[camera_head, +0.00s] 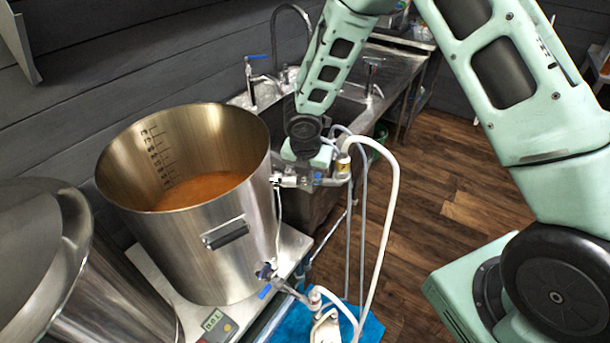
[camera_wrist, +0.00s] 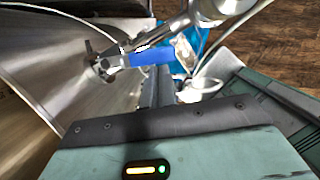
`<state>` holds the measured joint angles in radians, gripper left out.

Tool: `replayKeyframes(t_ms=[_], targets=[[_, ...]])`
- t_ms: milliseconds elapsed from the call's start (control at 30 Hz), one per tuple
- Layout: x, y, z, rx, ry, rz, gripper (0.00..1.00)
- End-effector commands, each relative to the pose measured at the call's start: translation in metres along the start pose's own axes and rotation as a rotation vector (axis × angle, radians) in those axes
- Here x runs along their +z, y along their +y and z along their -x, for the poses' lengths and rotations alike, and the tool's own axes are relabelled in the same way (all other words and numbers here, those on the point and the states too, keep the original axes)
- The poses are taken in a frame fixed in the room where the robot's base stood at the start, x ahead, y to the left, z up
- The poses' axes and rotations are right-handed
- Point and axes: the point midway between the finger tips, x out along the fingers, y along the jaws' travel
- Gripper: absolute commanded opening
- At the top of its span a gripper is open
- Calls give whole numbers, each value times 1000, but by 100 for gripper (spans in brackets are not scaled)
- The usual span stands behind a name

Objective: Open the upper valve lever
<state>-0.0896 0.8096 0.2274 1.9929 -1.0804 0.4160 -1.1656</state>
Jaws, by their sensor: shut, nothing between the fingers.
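A large steel kettle (camera_head: 225,245) of amber wort stands on a scale. The upper valve (camera_head: 288,181) comes out of its right wall, partly hidden by my gripper (camera_head: 308,172). In the wrist view, the valve's blue lever (camera_wrist: 151,57) points away from the kettle wall, at a small angle to the steel pipe (camera_wrist: 178,27). My gripper, also in the wrist view (camera_wrist: 158,76), is shut and empty, with its fingertips close beside the lever. I cannot tell whether they touch it. The lower valve with its own blue lever (camera_head: 265,292) sits near the kettle's base.
A white hose (camera_head: 392,200) and thinner tubes loop down right of the valve to a pump (camera_head: 325,328) on a blue mat (camera_head: 372,329). Another steel vessel (camera_head: 105,290) stands at left. A sink (camera_head: 345,112) is behind. The wooden floor at right is open.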

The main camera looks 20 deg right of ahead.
Motion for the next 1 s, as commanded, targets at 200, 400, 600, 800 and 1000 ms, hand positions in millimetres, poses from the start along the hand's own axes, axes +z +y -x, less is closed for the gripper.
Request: replayKeyframes(t_ms=[200, 400, 600, 800, 1000], targets=[[11, -4, -2, 35, 0, 145, 0], [18, -5, -3, 40, 0, 158, 0], [21, -5, -5, 40, -1, 157, 0], [21, -6, -5, 39, 0, 157, 0], [21, -6, -5, 39, 0, 156, 0]])
